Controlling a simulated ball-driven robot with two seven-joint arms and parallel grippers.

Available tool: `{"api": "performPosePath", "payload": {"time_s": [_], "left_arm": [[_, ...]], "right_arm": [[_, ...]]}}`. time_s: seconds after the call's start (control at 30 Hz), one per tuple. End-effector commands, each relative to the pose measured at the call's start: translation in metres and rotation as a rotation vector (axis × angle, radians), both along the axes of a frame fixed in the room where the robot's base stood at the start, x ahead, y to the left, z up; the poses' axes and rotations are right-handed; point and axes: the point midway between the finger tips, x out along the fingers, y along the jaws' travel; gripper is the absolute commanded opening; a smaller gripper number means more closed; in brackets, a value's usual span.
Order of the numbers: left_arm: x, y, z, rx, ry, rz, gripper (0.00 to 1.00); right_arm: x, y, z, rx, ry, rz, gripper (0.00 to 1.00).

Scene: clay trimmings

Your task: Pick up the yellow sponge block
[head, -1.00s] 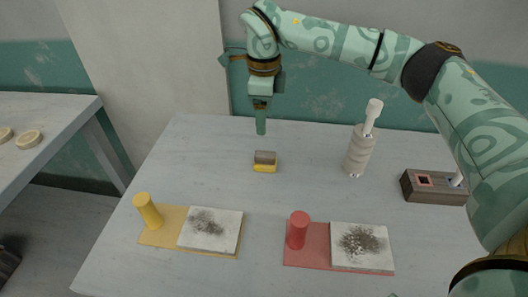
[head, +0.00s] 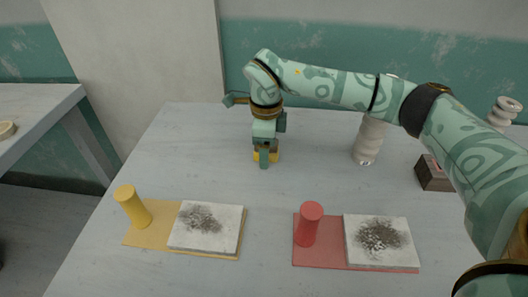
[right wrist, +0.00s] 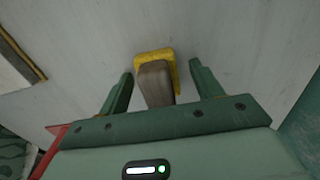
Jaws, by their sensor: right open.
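The yellow sponge block (head: 275,157) sits on the table, largely hidden behind my right gripper (head: 264,160) in the head view. In the right wrist view, the sponge block (right wrist: 153,54) shows a yellow base with a grey-brown upper part. My right gripper (right wrist: 160,74) is open. Its two fingers are on either side of the grey-brown part, with gaps on both sides. My left gripper is not in view.
A yellow mat (head: 150,238) with a yellow cylinder (head: 133,206) and a red mat (head: 318,255) with a red cylinder (head: 309,224) each bear a speckled white tile. A ribbed bottle (head: 368,140) and a dark box (head: 433,174) are to the right.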

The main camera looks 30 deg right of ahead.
Motion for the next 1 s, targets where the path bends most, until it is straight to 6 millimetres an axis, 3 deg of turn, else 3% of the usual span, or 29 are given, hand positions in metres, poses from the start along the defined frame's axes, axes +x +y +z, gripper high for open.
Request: {"api": "performPosePath", "payload": {"time_s": [0.13,0.17,0.3,0.33,0.73,0.93,1.0], "left_arm": [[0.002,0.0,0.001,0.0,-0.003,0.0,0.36],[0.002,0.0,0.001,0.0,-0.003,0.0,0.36],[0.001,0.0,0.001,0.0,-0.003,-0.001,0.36],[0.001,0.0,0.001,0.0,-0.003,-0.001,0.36],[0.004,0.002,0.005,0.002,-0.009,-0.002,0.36],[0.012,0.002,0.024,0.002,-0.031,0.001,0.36],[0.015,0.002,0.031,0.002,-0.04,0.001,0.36]], "right_arm": [[0.0,0.0,0.002,-0.001,-0.001,0.001,0.66],[0.0,0.0,0.002,-0.001,-0.001,0.001,0.61],[0.0,0.0,0.002,0.0,0.0,0.001,0.22],[0.0,0.0,0.002,0.0,0.0,0.001,0.17],[0.0,0.0,0.01,0.0,-0.003,0.001,0.17],[0.0,0.0,0.045,0.0,-0.008,-0.001,0.17],[-0.012,0.005,0.057,0.0,-0.008,0.004,0.17]]}}
